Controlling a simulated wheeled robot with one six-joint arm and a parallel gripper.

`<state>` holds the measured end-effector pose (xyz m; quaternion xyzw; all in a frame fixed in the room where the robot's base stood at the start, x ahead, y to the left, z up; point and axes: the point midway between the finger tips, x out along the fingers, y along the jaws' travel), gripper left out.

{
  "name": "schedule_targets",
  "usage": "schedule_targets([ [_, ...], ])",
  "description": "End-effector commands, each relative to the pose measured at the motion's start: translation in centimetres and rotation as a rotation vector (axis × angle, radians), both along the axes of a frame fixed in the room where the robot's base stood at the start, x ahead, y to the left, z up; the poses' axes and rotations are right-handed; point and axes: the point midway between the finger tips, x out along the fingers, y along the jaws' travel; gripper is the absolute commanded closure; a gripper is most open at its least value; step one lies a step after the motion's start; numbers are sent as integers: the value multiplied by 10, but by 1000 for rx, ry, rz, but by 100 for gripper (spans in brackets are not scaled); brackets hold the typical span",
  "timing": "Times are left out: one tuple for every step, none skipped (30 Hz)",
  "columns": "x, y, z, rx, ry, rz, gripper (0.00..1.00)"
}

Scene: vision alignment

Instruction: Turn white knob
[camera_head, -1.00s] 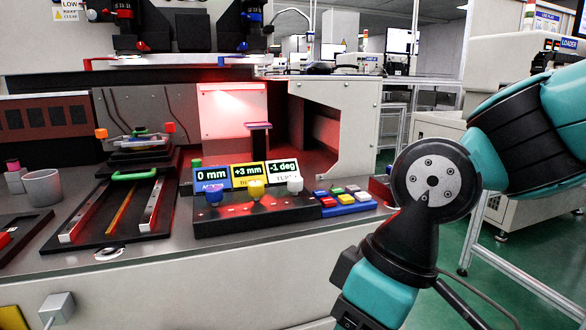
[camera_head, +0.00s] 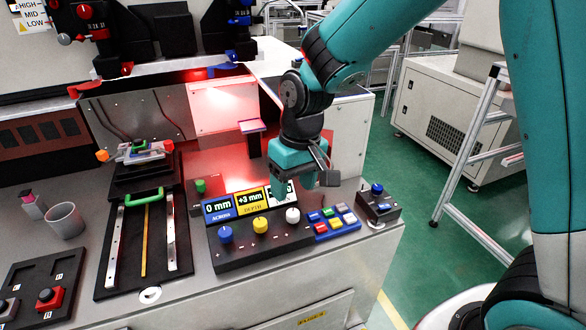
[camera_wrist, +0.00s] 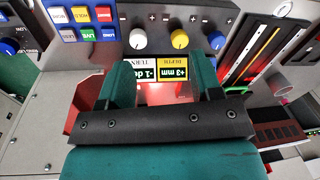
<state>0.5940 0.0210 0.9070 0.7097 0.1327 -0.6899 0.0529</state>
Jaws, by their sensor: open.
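The white knob (camera_head: 292,215) is the rightmost of three knobs on the black control panel (camera_head: 262,244). It also shows in the wrist view (camera_wrist: 138,38), beyond my fingertips. Its display, labelled TURN, reads -1 deg in the wrist view (camera_wrist: 146,73); in the head view my gripper partly covers it. My gripper (camera_head: 283,190) is above and behind the knob, apart from it. In the wrist view my gripper (camera_wrist: 160,65) has its two teal fingers spread with nothing held between them.
The yellow knob (camera_head: 260,225) and blue knob (camera_head: 225,234) stand left of the white one. A block of coloured buttons (camera_head: 333,221) is close on its right, then a box with a blue knob (camera_head: 377,202). A grey cup (camera_head: 65,221) stands far left.

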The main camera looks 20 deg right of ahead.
Motion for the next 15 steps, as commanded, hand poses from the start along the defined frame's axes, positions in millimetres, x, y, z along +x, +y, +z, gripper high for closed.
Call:
schedule_targets([
  [10,-3,28,-19,9,-19,41],
  [16,-5,32,-31,12,-31,41],
  [23,-7,36,-44,14,-45,41],
  [28,-9,38,-55,14,-55,41],
  [32,-11,41,-64,16,-63,41],
  [38,-13,43,-76,17,-75,41],
  [41,-14,43,-83,19,-81,41],
  [44,-15,44,-90,20,-87,41],
  [47,-17,45,-97,20,-95,41],
  [49,-18,45,-102,20,-99,41],
  [50,-19,44,-107,21,-103,41],
  [52,-20,44,-111,20,-106,41],
  [53,-20,43,-113,20,-108,41],
  [54,-20,41,-113,20,-110,41],
  [54,-21,38,-116,21,-111,41],
])
